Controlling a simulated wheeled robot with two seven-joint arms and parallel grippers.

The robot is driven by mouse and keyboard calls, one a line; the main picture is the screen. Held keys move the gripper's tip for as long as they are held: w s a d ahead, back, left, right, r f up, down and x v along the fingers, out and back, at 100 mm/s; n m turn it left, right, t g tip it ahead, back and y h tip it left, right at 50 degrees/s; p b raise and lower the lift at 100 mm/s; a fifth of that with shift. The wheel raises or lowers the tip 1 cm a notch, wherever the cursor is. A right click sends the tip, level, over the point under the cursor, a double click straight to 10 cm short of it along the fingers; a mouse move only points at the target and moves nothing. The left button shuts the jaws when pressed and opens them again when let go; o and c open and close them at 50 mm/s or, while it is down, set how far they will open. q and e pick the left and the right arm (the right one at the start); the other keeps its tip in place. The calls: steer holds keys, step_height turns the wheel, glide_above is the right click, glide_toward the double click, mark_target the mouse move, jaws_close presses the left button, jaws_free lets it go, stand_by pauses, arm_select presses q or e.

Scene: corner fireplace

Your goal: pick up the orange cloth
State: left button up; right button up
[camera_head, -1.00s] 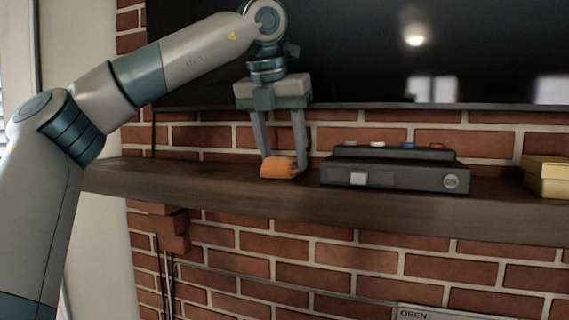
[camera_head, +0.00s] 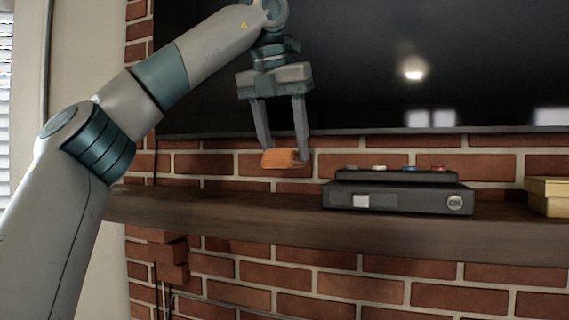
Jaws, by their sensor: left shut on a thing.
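The orange cloth (camera_head: 281,158) is a small folded or rolled bundle. My left gripper (camera_head: 285,157) points down and is shut on the cloth, with its two fingers at either side of it. The cloth hangs in front of the brick wall, a little above the dark wooden mantel shelf (camera_head: 240,222), with a gap beneath it. My right gripper is not in view.
A black box device (camera_head: 395,199) marked ON stands on the shelf right of the cloth, with small coloured pieces on top. Yellow boxes (camera_head: 549,196) sit at the far right. A dark screen (camera_head: 370,60) hangs above. The left part of the shelf is bare.

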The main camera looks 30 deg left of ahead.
arm_select(q)
steer(key=shift+r, duration=0.3)
steer(key=s+d+b, duration=0.3)
steer(key=s+d, duration=0.1)
steer(key=s, duration=1.5)
steer(key=shift+d+b, duration=0.2)
steer(key=shift+b, duration=0.2)
steer(key=shift+s+d, duration=0.1)
steer(key=shift+o, duration=0.5)
steer(key=shift+r, duration=0.1)
